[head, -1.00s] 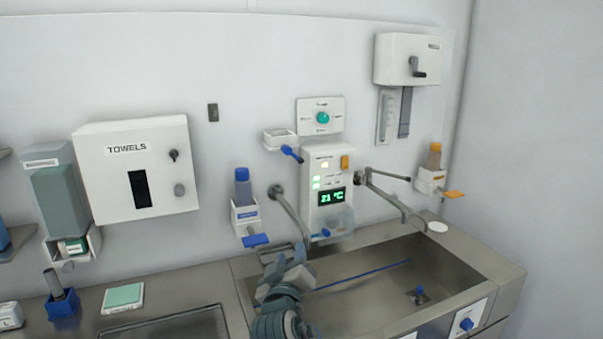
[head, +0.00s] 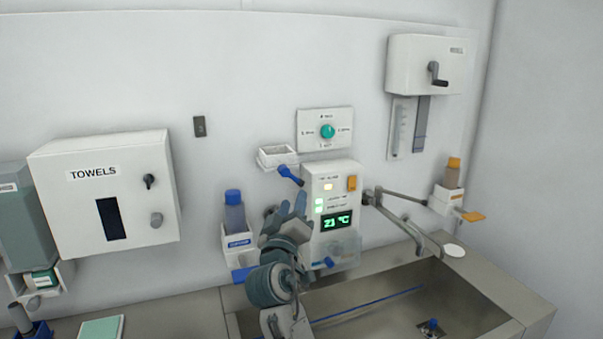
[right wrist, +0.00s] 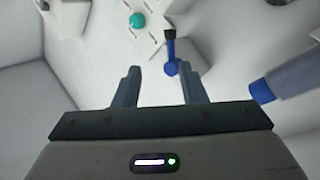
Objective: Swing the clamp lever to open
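A lever with a blue handle (head: 290,175) sticks out from a small white wall holder (head: 277,157) above the sink. I take it for the clamp lever, but no label shows. It also shows in the right wrist view as a blue handle (right wrist: 171,58) with a dark end, just beyond the fingertips and nearer the right finger. My right gripper (head: 285,208) is below the lever in the head view. In the right wrist view my right gripper (right wrist: 159,72) has its fingers wide apart with nothing between them. My left gripper is not in view.
A control panel (head: 345,178) with a green display is right of the gripper. A blue-capped bottle (head: 234,212) in a holder is close on its left.

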